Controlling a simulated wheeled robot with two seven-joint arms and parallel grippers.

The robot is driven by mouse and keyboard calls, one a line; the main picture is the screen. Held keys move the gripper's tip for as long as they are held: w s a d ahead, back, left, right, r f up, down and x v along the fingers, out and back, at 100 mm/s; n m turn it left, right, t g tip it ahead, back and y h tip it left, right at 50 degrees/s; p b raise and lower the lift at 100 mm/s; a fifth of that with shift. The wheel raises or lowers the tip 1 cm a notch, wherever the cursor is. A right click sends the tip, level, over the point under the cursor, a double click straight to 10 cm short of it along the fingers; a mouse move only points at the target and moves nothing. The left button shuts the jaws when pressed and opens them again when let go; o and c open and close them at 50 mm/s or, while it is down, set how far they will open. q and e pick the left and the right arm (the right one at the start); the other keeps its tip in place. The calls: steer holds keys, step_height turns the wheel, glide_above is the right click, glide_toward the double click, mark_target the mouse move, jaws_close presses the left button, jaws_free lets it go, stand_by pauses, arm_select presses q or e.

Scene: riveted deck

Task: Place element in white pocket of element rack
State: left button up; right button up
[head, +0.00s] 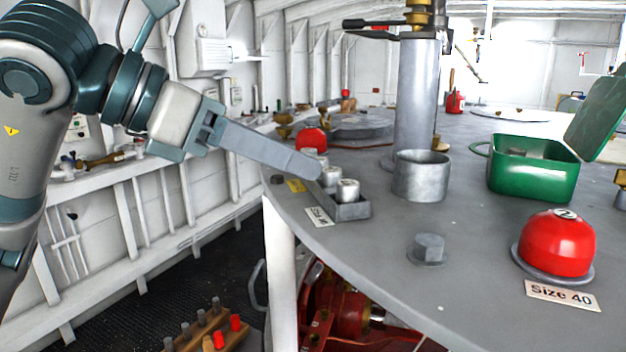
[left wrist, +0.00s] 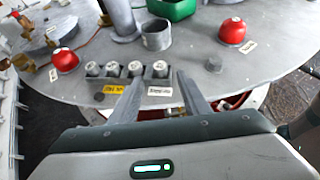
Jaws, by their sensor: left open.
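Several grey, white-topped cylindrical elements stand in a row near the table's left edge. The front one (head: 347,189) stands in a small grey open tray (head: 352,211). In the left wrist view the row shows clearly, with the tray's element (left wrist: 160,69) at its right end. My left gripper (head: 318,172) reaches in from the left over the row; its fingers hide part of it. I cannot make out a white pocket or tell which holder is the element rack.
A grey cup (head: 421,176), a column (head: 416,105), a bolt head (head: 428,249), a red dome (head: 556,246) and a green box (head: 531,172) stand on the table. A wooden rack with grey and red pegs (head: 209,331) is below. The front tabletop is mostly clear.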

arm_select(q)
steer(key=shift+b+v, duration=0.3)
steer(key=shift+v, duration=1.3)
steer(key=shift+w+a, duration=0.1)
